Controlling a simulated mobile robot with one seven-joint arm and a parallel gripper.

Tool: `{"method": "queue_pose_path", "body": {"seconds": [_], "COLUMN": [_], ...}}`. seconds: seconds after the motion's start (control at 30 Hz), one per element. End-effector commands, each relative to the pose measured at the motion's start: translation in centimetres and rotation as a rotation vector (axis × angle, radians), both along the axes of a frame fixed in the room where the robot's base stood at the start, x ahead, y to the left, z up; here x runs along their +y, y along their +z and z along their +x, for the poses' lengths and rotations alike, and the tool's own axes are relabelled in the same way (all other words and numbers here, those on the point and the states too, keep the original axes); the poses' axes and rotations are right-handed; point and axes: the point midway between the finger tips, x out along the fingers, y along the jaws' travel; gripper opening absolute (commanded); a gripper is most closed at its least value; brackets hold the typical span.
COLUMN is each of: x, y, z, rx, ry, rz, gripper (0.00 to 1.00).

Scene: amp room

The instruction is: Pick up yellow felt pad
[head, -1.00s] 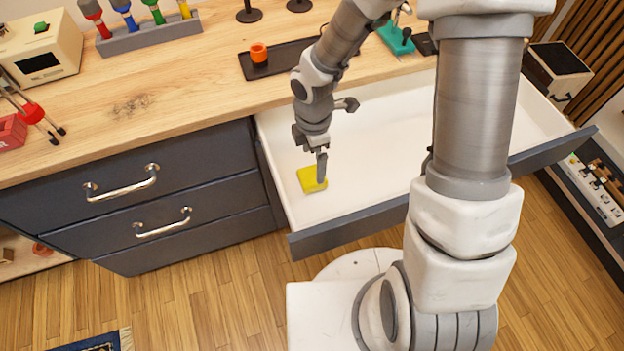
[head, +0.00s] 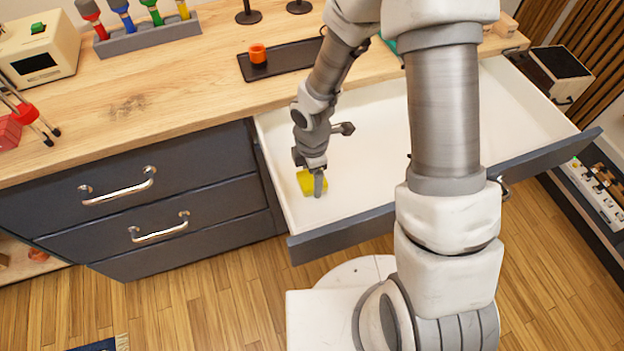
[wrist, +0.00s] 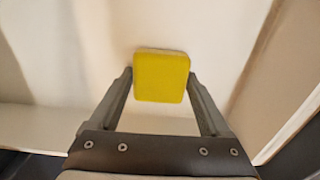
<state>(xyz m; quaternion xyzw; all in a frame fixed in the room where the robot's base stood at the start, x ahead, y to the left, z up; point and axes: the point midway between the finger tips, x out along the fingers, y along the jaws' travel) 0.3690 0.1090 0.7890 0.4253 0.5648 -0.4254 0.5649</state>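The yellow felt pad (head: 306,182) lies on the white floor of the open drawer (head: 375,130), near its left front part. My gripper (head: 318,190) is low over it in the head view and hides part of it. In the wrist view the square yellow pad (wrist: 161,77) is flat and lies between the tips of my gripper (wrist: 160,80), one finger at each side. The fingers are apart and very close to the pad's edges; I cannot tell whether they touch it. No lift of the pad shows.
The drawer's front panel (head: 345,236) and its left wall are close to my gripper. The rest of the drawer floor that shows is clear.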

Motion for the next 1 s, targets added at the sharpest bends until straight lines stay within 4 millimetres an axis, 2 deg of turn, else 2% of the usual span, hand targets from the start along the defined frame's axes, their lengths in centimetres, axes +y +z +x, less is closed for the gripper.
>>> {"method": "queue_pose_path", "body": {"seconds": [0.03, 0.27, 0.53, 0.67, 0.87, 1.0], "x": [0.0, 0.0, 0.0, 0.0, -0.1, -2.1], "y": [0.0, 0.0, 0.2, 1.0, 4.2, 5.5], "z": [0.0, 0.0, 0.0, 0.0, 0.1, 0.1], "rx": [0.0, 0.0, 0.0, -0.002, -0.005, -0.001], "ry": [0.0, 0.0, 0.0, -0.001, -0.002, -0.007], "rz": [0.0, 0.0, 0.0, 0.002, 0.001, 0.0], "gripper": [0.68, 0.27, 0.27, 0.27, 0.27, 0.27]}}
